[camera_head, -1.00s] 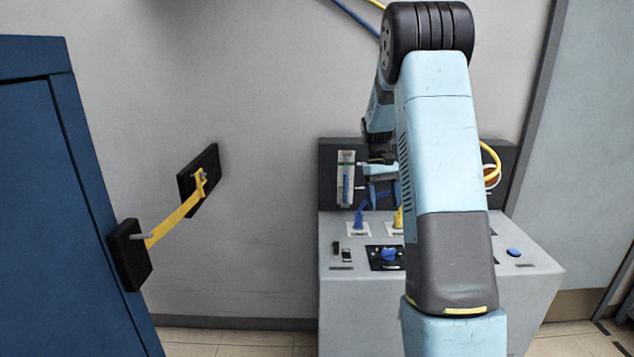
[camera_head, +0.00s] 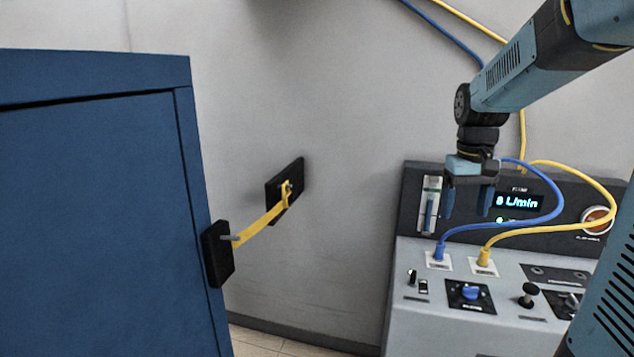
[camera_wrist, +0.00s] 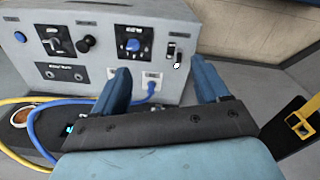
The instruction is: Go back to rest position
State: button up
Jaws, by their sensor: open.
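My gripper (camera_head: 466,201) is open and empty. It points down in front of the console's dark upright panel, above the blue and yellow cable plugs. In the wrist view its two blue fingers (camera_wrist: 163,85) are spread apart with nothing between them except the console behind. The grey console (camera_head: 408,325) has a blue plug (camera_head: 438,250) and a yellow plug (camera_head: 483,258) in its top face. Blue and yellow cables loop from them to the right. The lit display (camera_head: 517,203) reads "8 L/min".
A blue cabinet (camera_head: 90,220) stands at the left. A yellow strap (camera_head: 262,222) links a black block (camera_head: 218,255) on its edge to a black plate (camera_head: 290,170) on the wall. Open space lies between cabinet and console. Blue and yellow lines run up the wall behind my arm.

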jog(key=s+a+r+t, duration=0.1)
jog(key=s+a+t, duration=0.1)
jog(key=s, duration=0.7)
jog(key=s+a+t, duration=0.3)
jog(key=s+a, duration=0.2)
jog(key=s, duration=0.4)
jog(key=shift+a+r, duration=0.3)
jog(key=shift+r, duration=0.1)
